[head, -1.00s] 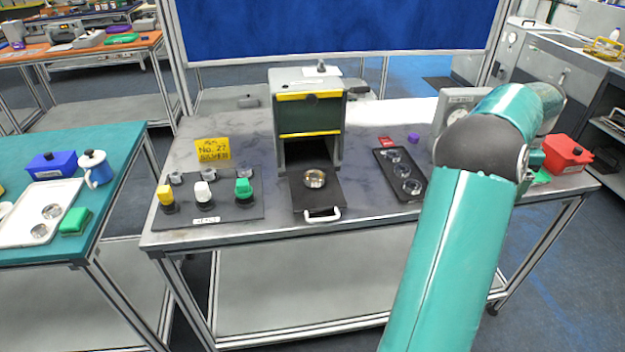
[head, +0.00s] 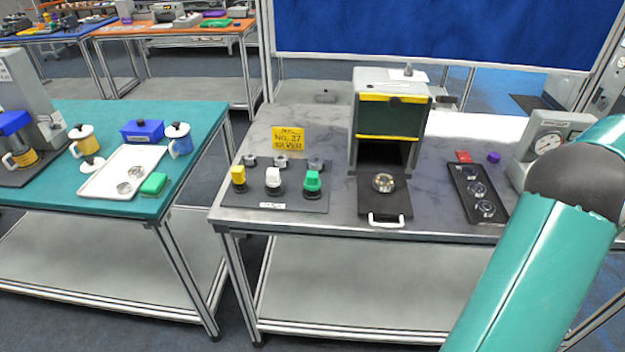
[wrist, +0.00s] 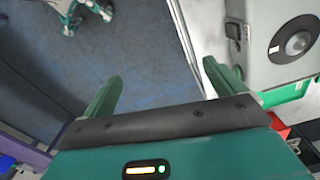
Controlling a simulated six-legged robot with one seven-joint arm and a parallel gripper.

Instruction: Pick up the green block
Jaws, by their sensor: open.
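A green block (head: 154,184) lies on the teal table (head: 205,130) at the left in the head view. It is beside the lower right edge of a white tray (head: 105,186). A green-topped piece (head: 312,181) stands on a black board on the grey table. My gripper (wrist: 163,72) is open and empty in the wrist view, with floor behind its fingers. The green block does not show in the wrist view. In the head view my arm runs along the right side, and the gripper is out of frame.
Blue box (head: 142,131), blue mug (head: 178,140) and yellow mug (head: 84,141) stand behind the tray. A gap of floor separates the two tables. The grey table bears a box-like machine (head: 390,120) and a dial device (head: 548,142), which also shows in the wrist view (wrist: 292,45).

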